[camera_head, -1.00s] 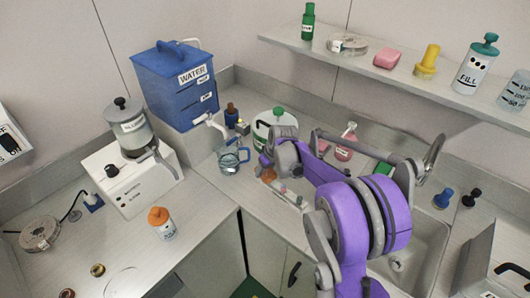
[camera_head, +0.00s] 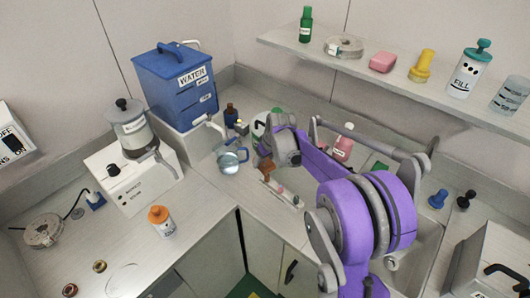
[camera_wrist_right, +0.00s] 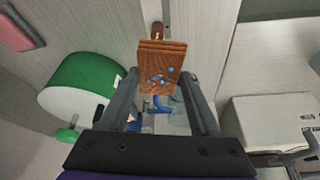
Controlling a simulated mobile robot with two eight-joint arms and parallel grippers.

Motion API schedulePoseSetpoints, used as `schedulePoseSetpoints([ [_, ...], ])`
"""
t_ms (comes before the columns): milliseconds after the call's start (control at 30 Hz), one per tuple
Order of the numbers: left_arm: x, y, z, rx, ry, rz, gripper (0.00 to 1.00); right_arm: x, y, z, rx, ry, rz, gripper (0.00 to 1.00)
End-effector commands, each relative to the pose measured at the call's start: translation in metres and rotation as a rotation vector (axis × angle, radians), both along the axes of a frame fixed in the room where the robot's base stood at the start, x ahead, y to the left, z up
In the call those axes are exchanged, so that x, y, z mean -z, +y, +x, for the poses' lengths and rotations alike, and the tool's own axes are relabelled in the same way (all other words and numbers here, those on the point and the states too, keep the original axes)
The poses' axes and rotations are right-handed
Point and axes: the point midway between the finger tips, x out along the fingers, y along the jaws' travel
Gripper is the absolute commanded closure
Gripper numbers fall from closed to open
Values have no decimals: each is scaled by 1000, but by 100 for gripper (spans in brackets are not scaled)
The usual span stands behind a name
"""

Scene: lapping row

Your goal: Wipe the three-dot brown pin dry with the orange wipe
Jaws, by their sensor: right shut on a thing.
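My right gripper (camera_wrist_right: 160,75) points down by the small pin rack (camera_head: 288,197) on the counter, left of the sink. It is shut on a folded orange-brown piece that looks like the orange wipe (camera_wrist_right: 162,68). Blue drops show on its face. The wipe also shows as a small orange patch in the head view (camera_head: 266,166). A brown pin end (camera_wrist_right: 157,30) shows just beyond the wipe's top edge in the wrist view. I cannot tell whether they touch, and its dots are not visible. My left gripper is out of view.
A glass jug (camera_head: 231,158) stands left of the gripper, near the blue water tank (camera_head: 175,88). An orange-capped bottle (camera_head: 161,221) stands on the left counter. A shelf (camera_head: 400,82) runs above the sink.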

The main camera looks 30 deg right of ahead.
Motion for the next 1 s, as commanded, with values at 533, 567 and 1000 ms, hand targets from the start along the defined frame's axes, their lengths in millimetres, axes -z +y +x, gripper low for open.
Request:
schedulePoseSetpoints([
  [533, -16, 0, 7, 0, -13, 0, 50, -24, 5, 6, 0, -1, 0, 88],
  [567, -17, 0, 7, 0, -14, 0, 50, -25, 5, 6, 0, -2, 0, 88],
  [1000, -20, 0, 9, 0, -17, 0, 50, -31, 7, 8, 0, 0, 0, 88],
])
